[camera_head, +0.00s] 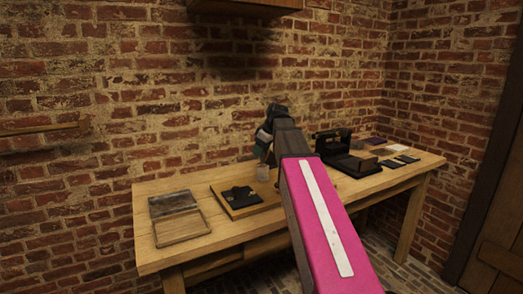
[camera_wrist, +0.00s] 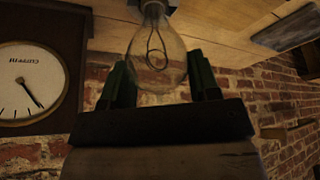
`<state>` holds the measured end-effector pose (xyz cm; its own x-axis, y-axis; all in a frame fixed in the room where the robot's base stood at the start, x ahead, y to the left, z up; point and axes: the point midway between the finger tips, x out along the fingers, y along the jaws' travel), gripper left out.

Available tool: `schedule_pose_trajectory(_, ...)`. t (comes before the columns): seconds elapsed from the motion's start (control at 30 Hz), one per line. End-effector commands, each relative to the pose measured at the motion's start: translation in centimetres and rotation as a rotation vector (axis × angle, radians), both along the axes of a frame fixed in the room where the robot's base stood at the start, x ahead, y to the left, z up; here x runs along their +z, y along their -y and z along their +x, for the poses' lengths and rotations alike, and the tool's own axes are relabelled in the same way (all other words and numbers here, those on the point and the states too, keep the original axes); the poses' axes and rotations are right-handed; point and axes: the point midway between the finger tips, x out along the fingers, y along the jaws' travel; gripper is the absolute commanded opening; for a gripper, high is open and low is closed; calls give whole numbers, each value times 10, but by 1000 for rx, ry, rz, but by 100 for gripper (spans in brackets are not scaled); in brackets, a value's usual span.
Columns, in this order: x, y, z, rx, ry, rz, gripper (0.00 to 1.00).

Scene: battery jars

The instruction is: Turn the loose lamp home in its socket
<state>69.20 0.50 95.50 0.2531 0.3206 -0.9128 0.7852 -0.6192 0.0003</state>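The lamp is a clear glass bulb (camera_wrist: 157,60) with a loop filament, in the wrist view. Its neck meets a grey socket (camera_wrist: 154,5) at the top edge, mostly cut off. My gripper (camera_wrist: 162,75) has its two dark green fingers spread, one on each side of the bulb. A narrow gap shows at the right finger; contact at the left finger cannot be told. In the head view my gripper (camera_head: 263,150) points down over the bench, above a small pale glass shape (camera_head: 262,173). My arm hides much of that area.
The wooden bench (camera_head: 160,258) stands against a brick wall. It carries an open flat box (camera_head: 180,228), a board with a black device (camera_head: 240,197), a black machine (camera_head: 345,155) and small dark flat items (camera_head: 400,159). The wrist view shows a clock-like dial (camera_wrist: 32,80), upside down.

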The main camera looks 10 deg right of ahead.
Motion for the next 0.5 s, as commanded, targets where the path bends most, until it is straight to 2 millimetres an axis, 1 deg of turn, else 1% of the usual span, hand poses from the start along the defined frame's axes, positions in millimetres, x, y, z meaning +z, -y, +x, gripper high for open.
schedule_pose_trajectory(0.17, 0, 0, 0, -4, 0, 0, 27)
schedule_pose_trajectory(0.27, 0, 0, -1, -55, 0, 0, 27)
schedule_pose_trajectory(0.5, 0, 1, 0, -330, 4, -2, 27)
